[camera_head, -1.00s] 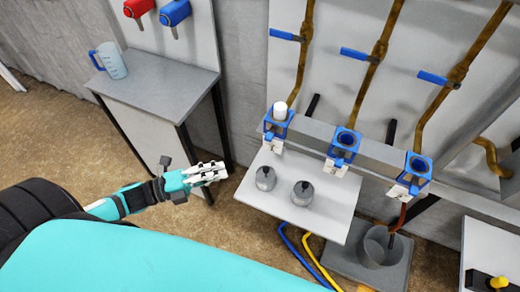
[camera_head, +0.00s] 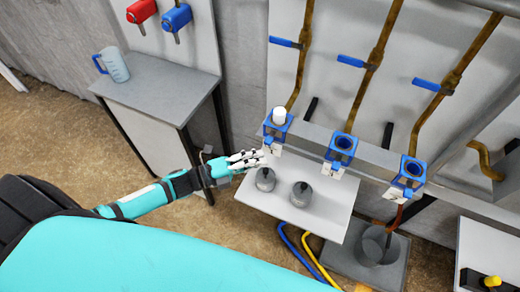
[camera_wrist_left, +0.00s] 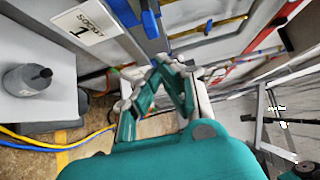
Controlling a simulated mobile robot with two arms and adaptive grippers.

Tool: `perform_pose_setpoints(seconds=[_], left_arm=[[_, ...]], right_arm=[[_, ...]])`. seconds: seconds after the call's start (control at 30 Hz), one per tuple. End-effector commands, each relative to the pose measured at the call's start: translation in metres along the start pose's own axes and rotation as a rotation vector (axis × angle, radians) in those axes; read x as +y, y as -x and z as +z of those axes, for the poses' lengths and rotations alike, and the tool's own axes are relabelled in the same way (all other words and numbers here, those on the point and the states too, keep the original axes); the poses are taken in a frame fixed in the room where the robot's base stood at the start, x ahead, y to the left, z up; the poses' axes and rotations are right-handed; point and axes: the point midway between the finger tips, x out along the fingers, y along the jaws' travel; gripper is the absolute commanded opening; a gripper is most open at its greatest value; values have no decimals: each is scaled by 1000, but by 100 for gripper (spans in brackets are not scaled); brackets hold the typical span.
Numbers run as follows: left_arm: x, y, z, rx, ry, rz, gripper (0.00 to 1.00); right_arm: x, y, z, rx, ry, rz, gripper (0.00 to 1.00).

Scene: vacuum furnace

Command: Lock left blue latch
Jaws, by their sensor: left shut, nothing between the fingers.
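The leftmost blue socket (camera_head: 277,125) holds an upright white cylinder (camera_head: 279,115) on the grey rail. Its blue latch part (camera_wrist_left: 149,24) shows at the top of the left wrist view, beside a white "SOCKET 1" label (camera_wrist_left: 88,22). My left gripper (camera_head: 262,157) is shut and empty, just below and left of this socket, by the shelf's back left corner. In the left wrist view its fingertips (camera_wrist_left: 171,63) come together below the blue part, seemingly apart from it. I cannot tell the latch's exact position. My right gripper is not in view.
Two grey knobbed weights (camera_head: 265,179) stand on the white shelf (camera_head: 315,216), close to my left gripper. Two more blue sockets (camera_head: 342,150) follow to the right. Blue-handled pipes (camera_head: 377,54) rise behind. A grey side table (camera_head: 160,85) with a blue jug (camera_head: 115,65) stands left.

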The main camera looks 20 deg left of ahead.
Motion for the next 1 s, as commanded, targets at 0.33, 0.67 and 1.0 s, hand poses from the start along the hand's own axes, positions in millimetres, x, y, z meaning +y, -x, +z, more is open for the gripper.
perform_pose_setpoints(seconds=[0.33,0.67,1.0], left_arm=[[0,-17,17,1,2,-1,0],[2,-19,20,1,0,-2,0],[0,-35,38,-5,1,2,0]], right_arm=[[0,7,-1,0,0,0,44],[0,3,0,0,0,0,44],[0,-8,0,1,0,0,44]])
